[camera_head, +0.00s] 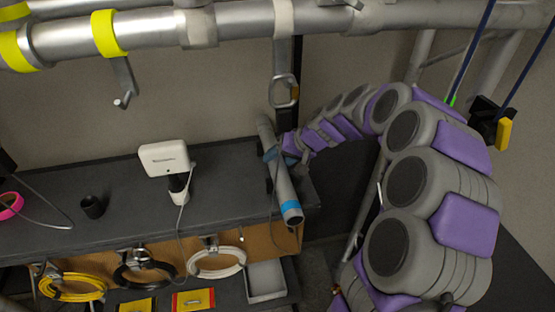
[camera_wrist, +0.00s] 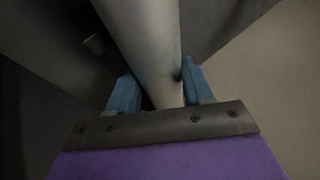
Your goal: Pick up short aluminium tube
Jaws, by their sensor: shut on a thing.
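The short aluminium tube (camera_head: 281,181) is a grey cylinder with a blue band near its lower end. It is tilted in the head view, at the right end of the dark shelf. My gripper (camera_head: 272,154) reaches it from the right and is shut around its middle. In the wrist view the tube (camera_wrist: 148,45) runs between the two blue fingers of my gripper (camera_wrist: 155,92), which press on its sides. I cannot tell whether the tube still touches the shelf.
The dark shelf (camera_head: 110,205) holds a white box device (camera_head: 164,158) and a black cup (camera_head: 92,207). Coiled cables (camera_head: 217,262) hang below its front.

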